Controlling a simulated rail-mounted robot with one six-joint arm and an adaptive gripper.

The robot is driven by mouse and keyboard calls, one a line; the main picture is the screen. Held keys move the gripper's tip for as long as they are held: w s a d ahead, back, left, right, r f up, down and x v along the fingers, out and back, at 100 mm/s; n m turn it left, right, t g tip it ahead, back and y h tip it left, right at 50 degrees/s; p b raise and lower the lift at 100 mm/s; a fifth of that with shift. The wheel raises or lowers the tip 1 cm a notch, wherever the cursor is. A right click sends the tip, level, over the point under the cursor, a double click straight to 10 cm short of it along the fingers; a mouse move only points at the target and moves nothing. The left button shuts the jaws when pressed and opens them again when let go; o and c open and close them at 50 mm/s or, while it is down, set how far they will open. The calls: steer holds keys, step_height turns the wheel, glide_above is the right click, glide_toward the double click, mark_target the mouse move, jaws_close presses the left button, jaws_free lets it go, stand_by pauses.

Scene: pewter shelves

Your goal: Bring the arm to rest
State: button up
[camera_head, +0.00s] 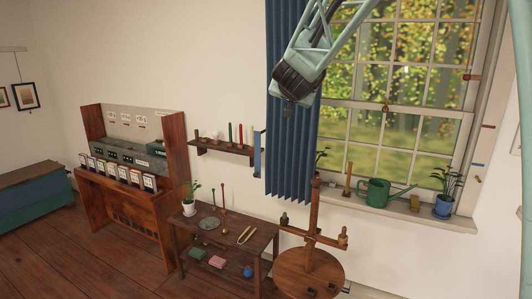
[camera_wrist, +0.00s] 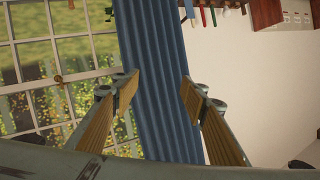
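My gripper (camera_wrist: 160,85) is open and empty in the wrist view, its two wood-coloured finger pads well apart. Behind the gap hangs the blue curtain (camera_wrist: 158,40). In the head view my pale green arm comes down from the top edge, and its dark end, my gripper (camera_head: 292,98), is high in front of the curtain (camera_head: 288,150) beside the window. Its fingers are hard to make out there. I cannot tell whether the arm is moving.
A wall shelf (camera_head: 228,148) with small items is left of the curtain. Below stand a wooden table (camera_head: 222,228) and a round stand (camera_head: 310,266) with an upright post. A green watering can (camera_head: 376,193) and a potted plant (camera_head: 445,190) are on the sill. A wooden cabinet (camera_head: 125,205) stands left.

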steer(key=s+n+g+y, duration=0.2)
steer(key=s+y, duration=0.1)
steer(key=s, duration=1.2)
steer(key=s+d+f+n+g, duration=0.1)
steer(key=s+d+f+g, duration=0.2)
steer(key=s, duration=1.4)
steer(key=s+d+f+g+h, duration=0.1)
steer(key=s+d+f+g, duration=0.2)
steer(key=s+f, duration=0.6)
steer(key=s+d+f+n+g+h, duration=0.1)
steer(key=s+d+f, duration=0.5)
steer(key=s, duration=2)
steer(key=shift+s+n+g, duration=0.3)
steer(key=shift+s+g, duration=0.1)
steer(key=shift+g, duration=0.5)
